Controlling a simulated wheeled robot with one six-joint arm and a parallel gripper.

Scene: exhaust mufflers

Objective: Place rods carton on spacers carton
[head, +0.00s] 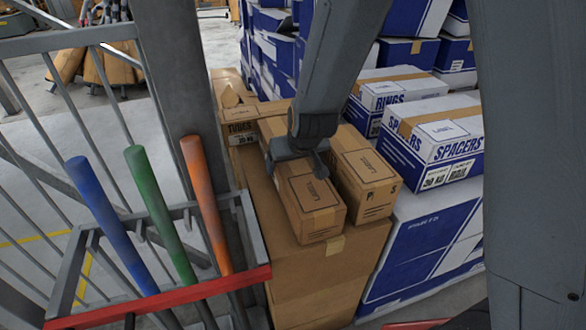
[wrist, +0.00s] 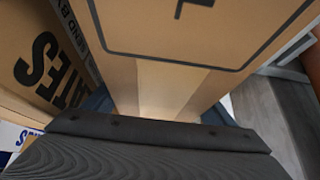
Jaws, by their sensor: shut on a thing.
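My gripper (head: 298,158) is shut across a long brown carton (head: 313,207), probably the rods carton; its name is not readable. This carton is at the top of a tall brown carton stack; I cannot tell whether it touches the top or is slightly raised. In the wrist view the held carton (wrist: 200,35) fills the upper middle, with its tape strip between my fingers (wrist: 160,108). The spacers carton (head: 458,146), white and blue with brown tape, is to the right on a larger blue-white carton, its top clear.
A brown carton (head: 370,183) is close to the held one's right; its side lettering (wrist: 42,65) shows in the wrist view. A tubes carton (head: 241,130) is behind, and the rings carton (head: 400,88) is behind spacers. A railing with coloured bars (head: 148,197) is left.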

